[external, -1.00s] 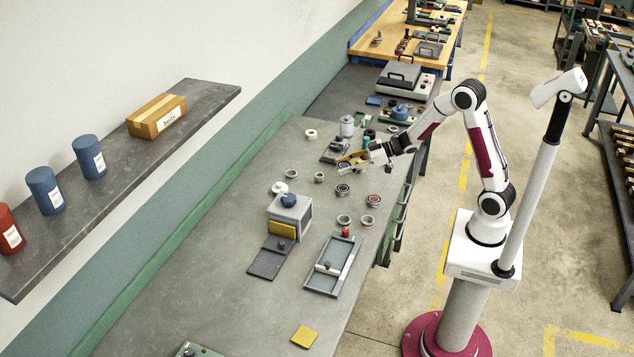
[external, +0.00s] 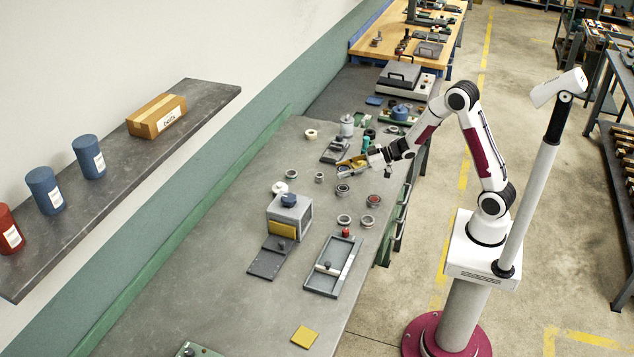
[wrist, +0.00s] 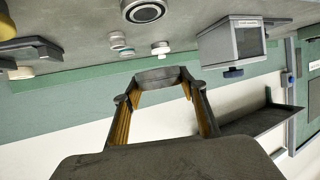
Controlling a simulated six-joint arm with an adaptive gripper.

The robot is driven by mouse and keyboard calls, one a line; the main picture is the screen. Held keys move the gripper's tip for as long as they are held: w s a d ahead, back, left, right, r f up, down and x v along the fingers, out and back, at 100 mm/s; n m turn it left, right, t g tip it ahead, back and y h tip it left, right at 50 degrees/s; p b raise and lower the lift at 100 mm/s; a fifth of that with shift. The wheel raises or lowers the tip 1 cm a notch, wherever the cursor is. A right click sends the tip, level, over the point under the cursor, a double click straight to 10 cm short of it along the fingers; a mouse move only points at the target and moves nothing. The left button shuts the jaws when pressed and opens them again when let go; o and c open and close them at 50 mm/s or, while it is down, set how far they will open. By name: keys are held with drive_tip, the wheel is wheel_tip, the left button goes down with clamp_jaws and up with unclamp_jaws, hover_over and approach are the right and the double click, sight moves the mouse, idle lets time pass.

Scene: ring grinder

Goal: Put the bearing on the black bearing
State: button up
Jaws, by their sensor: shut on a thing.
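My gripper (external: 350,166) is shut on a grey metal bearing, which shows between the fingertips in the wrist view (wrist: 158,77). In the external view the held bearing is small and partly hidden by the fingers. A dark-faced ring, which looks like the black bearing (external: 342,189), lies on the grey bench just in front of the gripper. It also shows at the top of the wrist view (wrist: 143,12), apart from the held bearing. The held bearing is clear of it, and the exact height between them cannot be told.
Loose rings lie around, including a red-centred one (external: 373,199) and a small grey one (external: 319,177). A grey box-shaped machine (external: 290,214) stands front left, with a grey tray (external: 350,270) beside it. A dark device (external: 335,152) stands behind the gripper. The front bench is mostly clear.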

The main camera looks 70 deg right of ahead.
sight(343, 188)
drive_tip(key=shift+f, duration=1.45)
drive_tip(key=shift+f, duration=0.1)
drive_tip(key=shift+f, duration=2)
drive_tip(key=shift+f, duration=0.1)
drive_tip(key=o, duration=1.3)
drive_tip(key=shift+v, duration=6.05)
